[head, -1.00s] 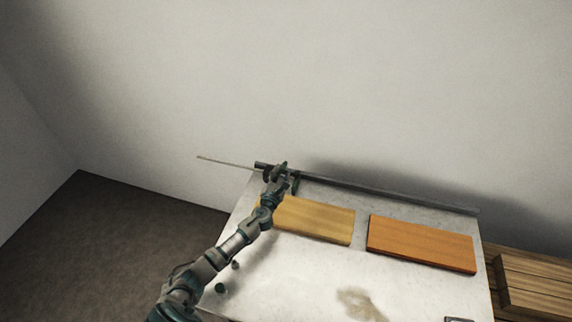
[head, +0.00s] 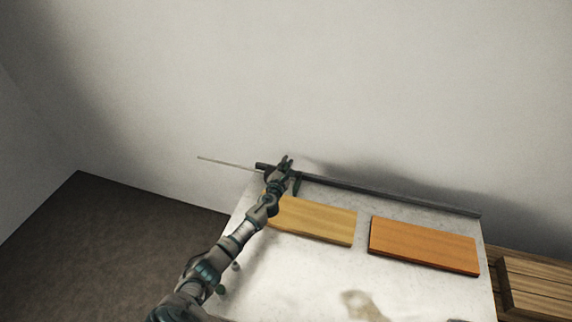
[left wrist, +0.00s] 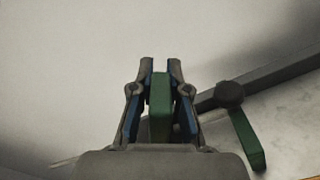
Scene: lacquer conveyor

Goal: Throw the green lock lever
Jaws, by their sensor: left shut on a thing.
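My left gripper (head: 287,162) is at the back left corner of the white table, by the dark rail. In the left wrist view its two fingers (left wrist: 160,68) are shut around an upright green lever (left wrist: 160,105). A second green lever (left wrist: 246,140) hangs down from a dark round knob (left wrist: 229,94) on the rail, to the right of the fingers and apart from them. In the head view this hanging lever (head: 297,186) shows small and dark beside the gripper. The foot of the gripped lever is hidden by the gripper. My right gripper is not in view.
The rail (head: 390,194) runs along the table's back edge by the wall. A yellow board (head: 315,222) and an orange board (head: 424,246) lie on the table (head: 285,275). A thin rod (head: 228,163) sticks out left. A wooden pallet (head: 535,290) stands at right.

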